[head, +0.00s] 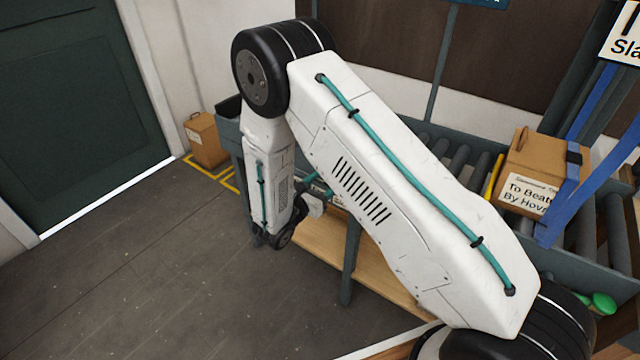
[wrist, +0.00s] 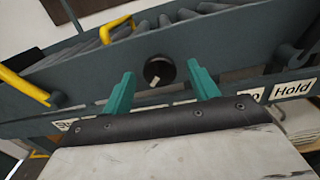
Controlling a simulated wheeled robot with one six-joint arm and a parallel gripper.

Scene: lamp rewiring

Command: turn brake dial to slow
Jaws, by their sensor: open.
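The brake dial (wrist: 158,71) is a round black knob with a pale pointer mark on the dark grey conveyor side rail, in the wrist view. The mark sits at the lower part of the knob, slightly left. My gripper (wrist: 160,69) is open, with one teal finger left and one right of the dial; I cannot tell whether they touch it. Below, a label reads "Hold" (wrist: 292,88) at the right, and labels at the left and middle are partly hidden by my gripper. In the head view my gripper (head: 273,238) hangs beside the conveyor, and the dial is hidden.
The roller conveyor (head: 622,250) carries a cardboard box (head: 548,165) near blue straps (head: 580,180). Yellow handles (wrist: 22,84) show in the wrist view. A small box (head: 206,140) stands on the floor by the wall. The floor (head: 150,260) left of my arm is clear.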

